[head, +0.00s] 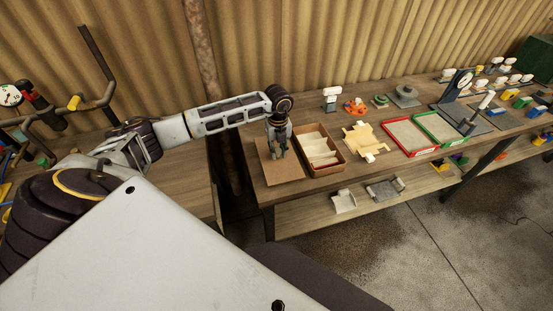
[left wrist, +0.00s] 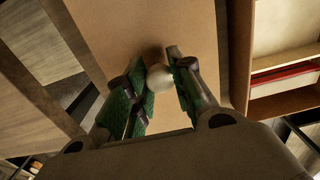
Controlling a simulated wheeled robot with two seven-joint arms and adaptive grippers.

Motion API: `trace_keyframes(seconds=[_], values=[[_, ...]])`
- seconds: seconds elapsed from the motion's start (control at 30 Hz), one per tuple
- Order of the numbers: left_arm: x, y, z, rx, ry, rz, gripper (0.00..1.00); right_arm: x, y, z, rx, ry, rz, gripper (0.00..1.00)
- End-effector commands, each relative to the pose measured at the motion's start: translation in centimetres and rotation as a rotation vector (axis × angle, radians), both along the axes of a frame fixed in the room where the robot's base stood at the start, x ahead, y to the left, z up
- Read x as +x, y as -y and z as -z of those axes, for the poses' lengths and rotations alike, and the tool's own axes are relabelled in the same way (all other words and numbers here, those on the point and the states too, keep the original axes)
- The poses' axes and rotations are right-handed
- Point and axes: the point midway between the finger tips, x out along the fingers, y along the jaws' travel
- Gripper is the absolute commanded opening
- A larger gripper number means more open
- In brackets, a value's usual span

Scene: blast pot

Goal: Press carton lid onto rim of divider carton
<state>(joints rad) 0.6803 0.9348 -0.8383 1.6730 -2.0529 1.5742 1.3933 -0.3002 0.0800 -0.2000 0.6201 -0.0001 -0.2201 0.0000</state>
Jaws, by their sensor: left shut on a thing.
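The carton lid (head: 283,173) is a flat brown board at the left end of the bench, left of the divider carton. It fills the middle of the left wrist view (left wrist: 120,30), with a pale round knob (left wrist: 158,78) on it. My left gripper (head: 279,153) is shut on this knob, its green-padded fingers (left wrist: 160,85) on either side. I cannot tell whether the lid rests on the bench or hangs just above it. The open brown divider carton (head: 329,170) has pale dividers inside; its wall also shows at right in the left wrist view (left wrist: 285,103). My right gripper is out of view.
Right of the carton on the bench (head: 375,177) lie a cream cut-out sheet (head: 365,138), a red-framed tray (head: 408,138) and a green-framed tray (head: 440,128). A lower shelf (head: 300,218) holds small fixtures. A corrugated wall (head: 300,50) stands behind.

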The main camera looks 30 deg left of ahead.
Motion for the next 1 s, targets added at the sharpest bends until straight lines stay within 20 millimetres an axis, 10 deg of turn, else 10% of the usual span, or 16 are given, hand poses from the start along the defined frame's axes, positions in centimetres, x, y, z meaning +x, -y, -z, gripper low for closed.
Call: trace_keyframes(seconds=[1.0], values=[[0.0,0.0,-2.9,0.000,0.001,0.000,0.02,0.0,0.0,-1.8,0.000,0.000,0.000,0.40]])
